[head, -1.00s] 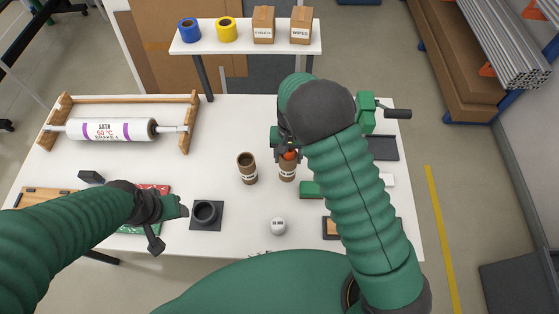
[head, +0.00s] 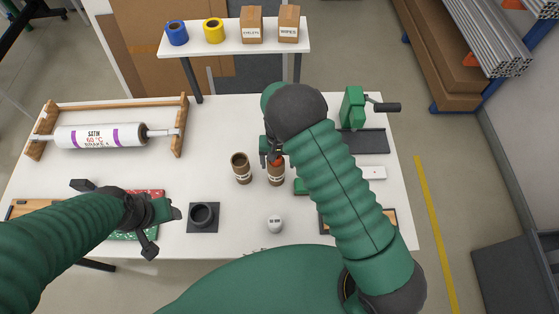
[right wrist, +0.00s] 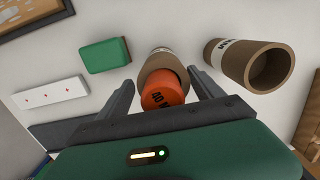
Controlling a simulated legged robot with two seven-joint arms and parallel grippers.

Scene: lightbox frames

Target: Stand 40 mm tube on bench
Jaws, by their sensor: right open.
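A brown cardboard tube (head: 276,174) stands upright on the white bench (head: 225,110). An orange plug (right wrist: 164,93) with dark printing that begins "40" sits at its near end in the right wrist view. A second brown tube (head: 241,169), open at the top, stands to its left; it also shows in the right wrist view (right wrist: 232,62). My right gripper (right wrist: 163,78) is open, one finger on each side of the plugged tube, with visible gaps. My left gripper (head: 172,211) hangs over the bench's left part; its finger opening is not clear.
A black holder (head: 203,228) with a round socket and a white round piece (head: 275,224) lie in front of the tubes. A green block (right wrist: 104,56) is close to the plugged tube. A roller stand (head: 36,149) is at back left, a green crank device (head: 352,108) at back right.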

